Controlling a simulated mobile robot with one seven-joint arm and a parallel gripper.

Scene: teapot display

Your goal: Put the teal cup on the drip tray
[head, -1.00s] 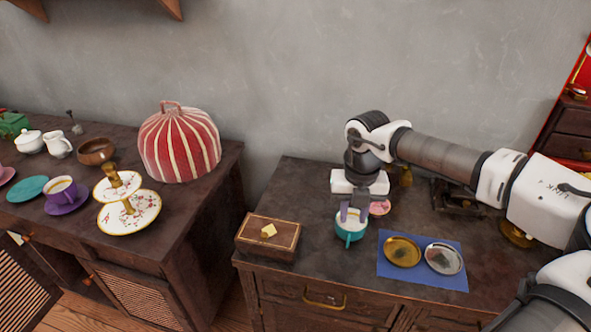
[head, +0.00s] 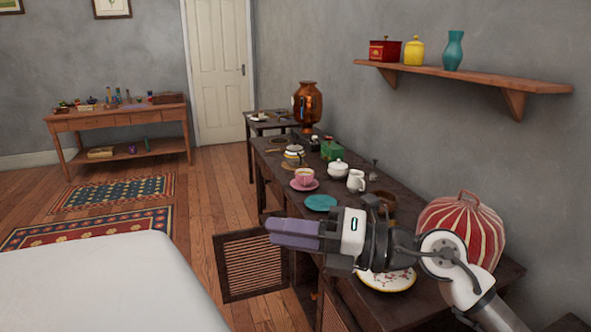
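My gripper (head: 272,236) is stretched out to the left in front of the long dark sideboard. Its purple fingers lie close together from this side, and I cannot tell whether they are open or shut. No teal cup shows at the fingertips or elsewhere in the head view. A flat teal saucer (head: 321,203) lies bare on the sideboard beyond my gripper. I cannot pick out the drip tray with certainty; a copper urn (head: 307,103) stands at the sideboard's far end with small things around its foot.
On the sideboard (head: 412,207) are a pink cup (head: 304,175) on its saucer, a white sugar pot (head: 338,170), a white jug (head: 356,181), a floral plate (head: 388,280) and a striped cosy (head: 462,232). A slatted door (head: 254,265) hangs open. Wooden floor lies left.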

